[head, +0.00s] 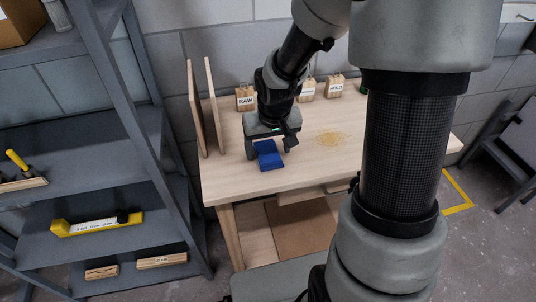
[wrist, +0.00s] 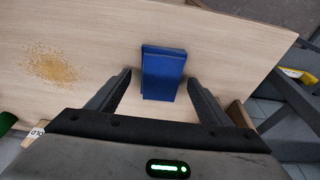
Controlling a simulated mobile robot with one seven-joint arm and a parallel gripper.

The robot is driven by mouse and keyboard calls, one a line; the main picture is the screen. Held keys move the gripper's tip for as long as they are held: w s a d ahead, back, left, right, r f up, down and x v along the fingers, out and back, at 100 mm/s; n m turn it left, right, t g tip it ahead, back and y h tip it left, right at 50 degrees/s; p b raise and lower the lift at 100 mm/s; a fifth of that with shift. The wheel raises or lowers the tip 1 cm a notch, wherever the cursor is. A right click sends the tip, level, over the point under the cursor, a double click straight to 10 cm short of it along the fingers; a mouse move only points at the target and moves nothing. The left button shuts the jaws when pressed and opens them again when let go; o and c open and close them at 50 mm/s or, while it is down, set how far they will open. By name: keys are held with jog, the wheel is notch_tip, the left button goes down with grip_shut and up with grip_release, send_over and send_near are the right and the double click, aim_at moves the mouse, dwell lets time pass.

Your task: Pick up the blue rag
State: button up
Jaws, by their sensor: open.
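The blue rag (head: 268,157) lies folded on the wooden workbench (head: 310,175), near its left end in the head view. In the wrist view the rag (wrist: 163,74) is a dark blue folded rectangle between the fingers. My gripper (head: 267,155) is over the rag with its jaws open. In the wrist view my gripper (wrist: 160,88) has one finger on each side of the rag, with a gap showing on both sides. I cannot tell how high the fingertips are above the bench top.
Sawdust (head: 333,137) is scattered right of the rag. Upright boards (head: 201,108) stand at the bench's left end. Labelled wooden blocks (head: 308,89) line the back. A grey shelf (head: 75,190) with a yellow level (head: 96,223) stands left. The front right of the bench is clear.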

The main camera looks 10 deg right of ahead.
aim_at(269, 152)
jog(key=shift+f, duration=0.25)
dwell(0.3)
jog(key=c, duration=1.1)
notch_tip(269, 152, up, 10)
jog(key=shift+r+p, duration=0.25)
jog(key=shift+p, duration=0.8)
jog(key=shift+c, duration=0.2)
jog(key=shift+o, duration=1)
jog(key=shift+c, duration=0.5)
